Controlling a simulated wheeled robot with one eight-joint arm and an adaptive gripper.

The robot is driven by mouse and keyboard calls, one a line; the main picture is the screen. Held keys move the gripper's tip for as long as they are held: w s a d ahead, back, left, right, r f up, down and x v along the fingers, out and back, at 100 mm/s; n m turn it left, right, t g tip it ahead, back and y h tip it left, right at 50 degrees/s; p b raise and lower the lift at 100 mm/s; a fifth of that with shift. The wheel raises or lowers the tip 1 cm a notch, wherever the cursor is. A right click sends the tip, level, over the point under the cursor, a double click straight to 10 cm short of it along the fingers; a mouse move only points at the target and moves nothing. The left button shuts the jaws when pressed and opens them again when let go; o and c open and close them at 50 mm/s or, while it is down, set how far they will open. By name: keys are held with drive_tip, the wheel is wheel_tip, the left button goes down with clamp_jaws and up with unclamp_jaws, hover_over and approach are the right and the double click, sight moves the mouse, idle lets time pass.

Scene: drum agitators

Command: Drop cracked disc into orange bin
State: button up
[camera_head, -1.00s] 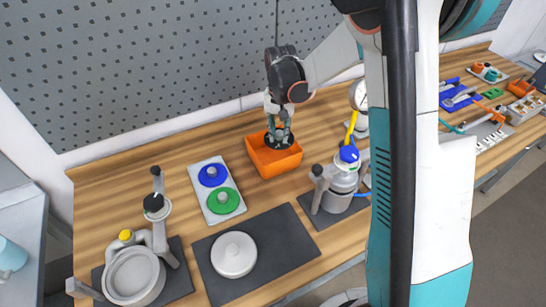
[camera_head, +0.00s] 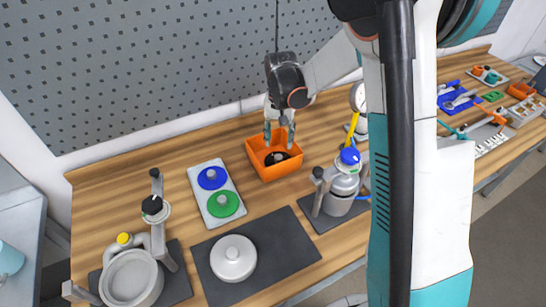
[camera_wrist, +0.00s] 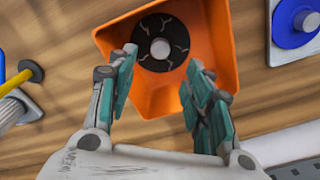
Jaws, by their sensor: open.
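The orange bin (camera_head: 263,168) stands on the wooden table below my gripper, near the pegboard wall. The cracked disc (camera_head: 283,157), black with pale crack lines and a light centre knob, lies inside the bin. The wrist view shows the disc (camera_wrist: 150,34) in the far part of the orange bin (camera_wrist: 222,42). My gripper (camera_head: 280,143) is above the bin with its fingers apart and nothing between them. In the wrist view the spread teal fingertips of my gripper (camera_wrist: 165,72) are clear of the disc.
A pale tray (camera_head: 222,219) with a blue disc (camera_head: 207,182) and a green disc (camera_head: 217,206) stands left of the bin. A dark mat (camera_head: 287,255) with a white round lid (camera_head: 231,262) lies in front. A metal canister with a blue top (camera_head: 341,185) stands at right.

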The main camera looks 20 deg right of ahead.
wheel_tip(320, 180, up, 12)
drive_tip(key=shift+f, duration=0.25)
idle(0.5)
